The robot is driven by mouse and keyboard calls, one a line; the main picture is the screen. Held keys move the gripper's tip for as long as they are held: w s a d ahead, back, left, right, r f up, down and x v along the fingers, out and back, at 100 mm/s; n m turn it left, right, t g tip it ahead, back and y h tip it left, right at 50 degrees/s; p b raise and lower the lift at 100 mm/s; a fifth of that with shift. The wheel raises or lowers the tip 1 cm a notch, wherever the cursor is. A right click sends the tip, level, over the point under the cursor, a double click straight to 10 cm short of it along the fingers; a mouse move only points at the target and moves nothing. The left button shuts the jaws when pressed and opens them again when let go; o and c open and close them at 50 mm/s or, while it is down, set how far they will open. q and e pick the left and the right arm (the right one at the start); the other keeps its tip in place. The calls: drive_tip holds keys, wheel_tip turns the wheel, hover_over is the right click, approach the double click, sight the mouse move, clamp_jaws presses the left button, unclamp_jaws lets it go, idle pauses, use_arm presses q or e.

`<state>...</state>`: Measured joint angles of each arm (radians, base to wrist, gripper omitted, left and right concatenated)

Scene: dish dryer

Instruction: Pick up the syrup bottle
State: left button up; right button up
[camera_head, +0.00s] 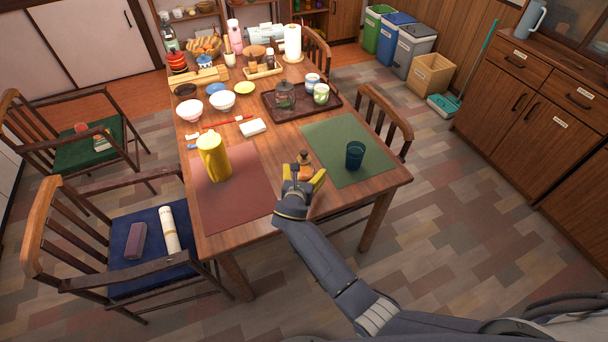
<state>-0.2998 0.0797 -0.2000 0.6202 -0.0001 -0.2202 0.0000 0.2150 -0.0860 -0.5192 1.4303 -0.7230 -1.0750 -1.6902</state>
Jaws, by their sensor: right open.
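A small amber bottle with a brown top, which looks like the syrup bottle (304,161), stands upright on the wooden table (228,243) between the two placemats. My right gripper (304,177) is open at the near side of the bottle, its yellow fingers spread to the left and right. The bottle's lower part shows between or just beyond the fingertips; I cannot tell whether they touch it. My left gripper is not in view.
A yellow pitcher (214,160) stands on the red placemat (240,203) to the left. A dark blue cup (355,155) stands on the green placemat (335,136) to the right. A dark tray (331,101) with a glass teapot (285,96) lies behind.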

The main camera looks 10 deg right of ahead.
drive_tip(key=shift+w, duration=0.1)
drive_tip(key=c, duration=1.7)
